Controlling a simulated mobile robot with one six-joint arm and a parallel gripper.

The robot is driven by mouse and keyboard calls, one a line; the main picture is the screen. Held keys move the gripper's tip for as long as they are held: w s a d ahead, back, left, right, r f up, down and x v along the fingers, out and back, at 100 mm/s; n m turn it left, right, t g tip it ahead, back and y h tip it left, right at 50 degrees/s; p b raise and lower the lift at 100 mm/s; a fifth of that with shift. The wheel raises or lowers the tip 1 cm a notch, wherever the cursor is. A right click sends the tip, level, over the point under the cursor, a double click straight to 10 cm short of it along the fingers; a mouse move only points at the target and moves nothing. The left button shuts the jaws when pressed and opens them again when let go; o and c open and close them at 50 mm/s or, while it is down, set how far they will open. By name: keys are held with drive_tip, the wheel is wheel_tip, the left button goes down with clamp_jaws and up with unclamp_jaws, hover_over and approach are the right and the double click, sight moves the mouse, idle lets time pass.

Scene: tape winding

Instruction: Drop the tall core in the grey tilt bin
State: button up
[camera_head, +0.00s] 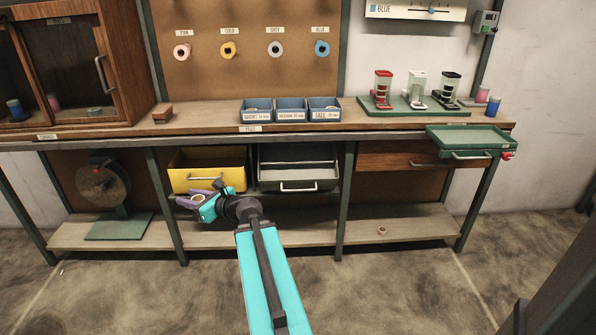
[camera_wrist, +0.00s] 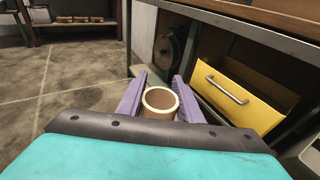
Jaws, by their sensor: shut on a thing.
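My gripper (camera_head: 196,200) is shut on a cardboard core (camera_wrist: 160,102), a hollow brown ring with a pale rim, held between the two purple fingers in the wrist view. Its height is hard to judge from here. In the head view my gripper is in front of the yellow bin's lower edge, left of the grey tilt bin (camera_head: 298,180). The grey tilt bin hangs under the worktop, tipped open, with a bar handle on its front. The core is outside it.
The yellow tilt bin (camera_head: 207,180) is also tipped open, close to my gripper. A small core (camera_head: 382,231) lies on the lower right shelf. Blue boxes (camera_head: 290,115) stand on the worktop (camera_head: 200,114). A green tray (camera_head: 470,139) juts out at right.

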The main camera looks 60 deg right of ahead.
drive_tip(key=s+d+m+g+h+p, duration=0.2)
drive_tip(key=s+d+m+h+p, duration=0.2)
drive_tip(key=s+d, duration=0.7)
drive_tip(key=s+d+m+g+h+p, duration=0.3)
drive_tip(key=s+d+m+h+p, duration=0.2)
drive_tip(key=d, duration=1.2)
drive_tip(key=s+m+h, duration=0.1)
drive_tip(key=s+h, duration=0.2)
drive_tip(key=s, duration=0.3)
drive_tip(key=shift+s+d+f, duration=0.35)
drive_tip(key=shift+s+d, duration=0.05)
drive_tip(key=shift+s+d+r+p+x, duration=0.2)
drive_tip(key=shift+s+d+p+x, duration=0.2)
drive_tip(key=shift+x, duration=2.9)
drive_tip(key=shift+s+d+r+p+x, duration=0.3)
drive_tip(key=shift+p+x, duration=0.2)
drive_tip(key=shift+x, duration=2.85)
drive_tip(key=shift+s+d+r+p+x, duration=0.2)
drive_tip(key=shift+d+p+x, duration=0.25)
drive_tip(key=shift+x, duration=2.85)
